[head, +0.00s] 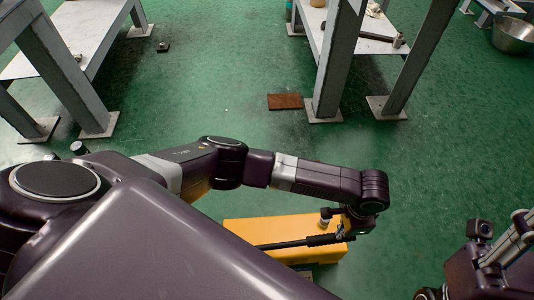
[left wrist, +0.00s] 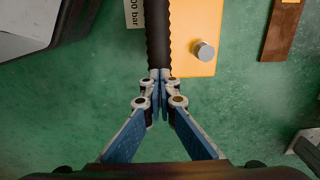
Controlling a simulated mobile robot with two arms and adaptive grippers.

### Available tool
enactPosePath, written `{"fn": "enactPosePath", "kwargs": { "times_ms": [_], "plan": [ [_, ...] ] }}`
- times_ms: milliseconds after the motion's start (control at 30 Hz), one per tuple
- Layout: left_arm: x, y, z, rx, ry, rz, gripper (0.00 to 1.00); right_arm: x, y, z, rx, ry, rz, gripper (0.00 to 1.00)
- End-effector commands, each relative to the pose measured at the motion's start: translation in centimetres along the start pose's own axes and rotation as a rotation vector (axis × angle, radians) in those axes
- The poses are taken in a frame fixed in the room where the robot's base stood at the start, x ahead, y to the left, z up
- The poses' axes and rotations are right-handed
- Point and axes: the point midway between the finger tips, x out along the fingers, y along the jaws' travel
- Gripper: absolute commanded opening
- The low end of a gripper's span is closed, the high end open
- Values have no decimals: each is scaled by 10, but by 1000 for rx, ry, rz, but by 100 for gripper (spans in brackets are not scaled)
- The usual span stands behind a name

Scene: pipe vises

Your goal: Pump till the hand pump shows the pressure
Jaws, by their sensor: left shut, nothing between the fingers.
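The yellow hand pump (head: 260,232) stands on the floor in front of me, partly covered by my left arm. Its black lever (head: 290,243) runs along it. In the left wrist view the lever's ribbed black grip (left wrist: 158,35) lies beside the yellow body (left wrist: 192,30), which has a silver knob (left wrist: 204,51). A white label ending in "00 bar" (left wrist: 136,13) is cut off. My left gripper (left wrist: 160,76) is shut and empty, its tips at the near end of the grip. My right gripper (head: 508,240) shows only partly at the right edge. I see no pressure reading.
Metal-legged tables stand at the back left (head: 88,28) and back right (head: 368,38). A rust-brown plate (head: 285,101) lies on the floor by the right table's leg. A metal bowl (head: 513,36) is at the far right. Green floor between is clear.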

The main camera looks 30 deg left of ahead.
Motion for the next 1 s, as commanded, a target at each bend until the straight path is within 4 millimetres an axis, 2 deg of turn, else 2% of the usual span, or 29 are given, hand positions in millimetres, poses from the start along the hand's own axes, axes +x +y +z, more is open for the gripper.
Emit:
{"fn": "enactPosePath", "kwargs": {
  "times_ms": [33, 267, 767, 1000],
  "plan": [
    [7, 0, -1, -1, -1, 0, 0, -4, 0, -2, 1, 10, 0, 40],
    [26, 0, -4, -1, -3, 0, 0, -13, 0, -2, 3, 21, 0, 40],
    [31, 0, -6, 0, 0, -1, 0, -13, -1, -2, 3, 27, -2, 40],
    [49, 0, -8, 0, 0, 1, 0, -22, 0, 1, 3, 26, -2, 40]
  ]
}}
